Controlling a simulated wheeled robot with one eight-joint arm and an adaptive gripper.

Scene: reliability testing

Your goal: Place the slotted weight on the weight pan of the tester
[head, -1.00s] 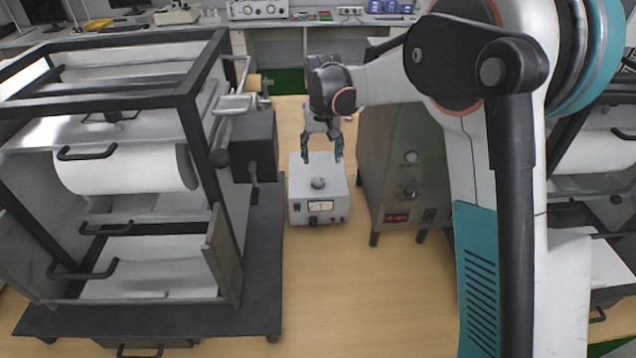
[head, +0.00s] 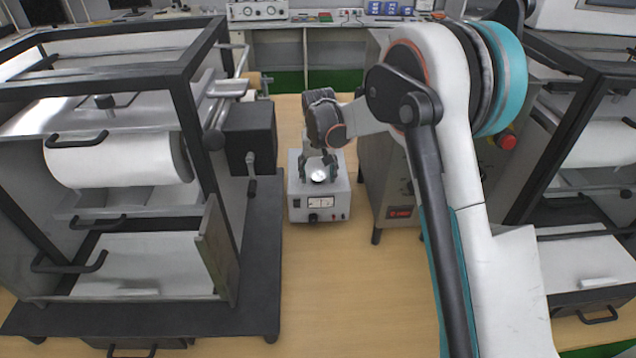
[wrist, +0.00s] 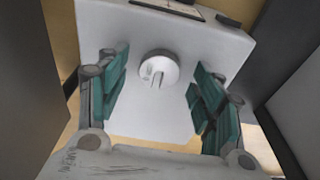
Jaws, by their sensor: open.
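The slotted weight (head: 319,176) is a small round metal disc on top of a light grey box with a meter (head: 313,213). In the wrist view the weight (wrist: 158,68) shows a slot across its face. My gripper (head: 317,168) is open over the box, its fingers on either side of the weight. The wrist view shows the two green-padded fingers (wrist: 158,92) spread wide, with gaps between them and the weight. The likely tester is the large black-framed machine (head: 183,100) at the left. I cannot clearly make out its weight pan.
A dark motor box (head: 250,138) on the left machine flanks the grey box. A metal cabinet with a red display (head: 399,212) stands close on the right. Wooden table (head: 325,270) is clear in front. Another black-framed machine (head: 583,130) is at the right.

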